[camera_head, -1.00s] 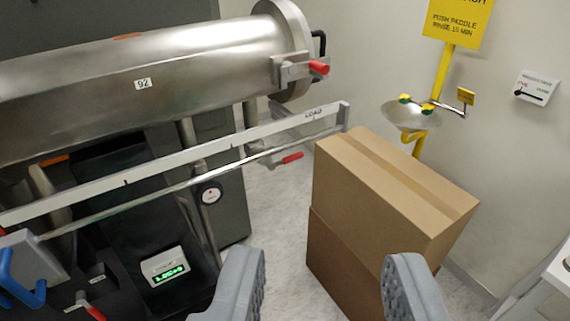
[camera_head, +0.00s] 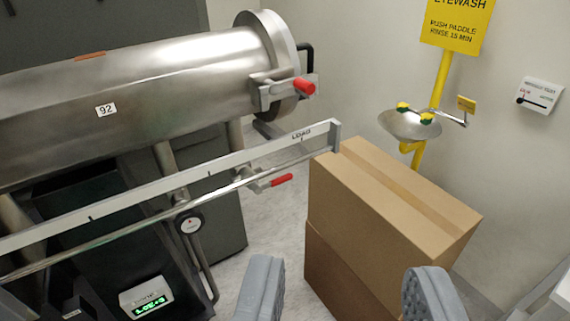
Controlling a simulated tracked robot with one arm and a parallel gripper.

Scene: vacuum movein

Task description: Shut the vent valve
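No part in view is labelled as the vent valve. A red-tipped lever (camera_head: 281,180) sticks out to the right below the rail, on the lower front of the steel vessel's stand. A second red grip (camera_head: 303,86) is on the clamp at the flanged end of the steel vessel (camera_head: 190,85). My gripper (camera_head: 345,272) is open and empty at the bottom of the picture. Its two grey fingers are wide apart, in front of the boxes and away from both red grips.
Two stacked cardboard boxes (camera_head: 385,205) stand just beyond my fingers. A rail marked LOAD (camera_head: 215,168) crosses in front of the vessel. A green-lit readout (camera_head: 148,302) sits low left. A yellow eyewash station (camera_head: 410,124) and a white wall panel (camera_head: 540,95) are behind. Floor shows between stand and boxes.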

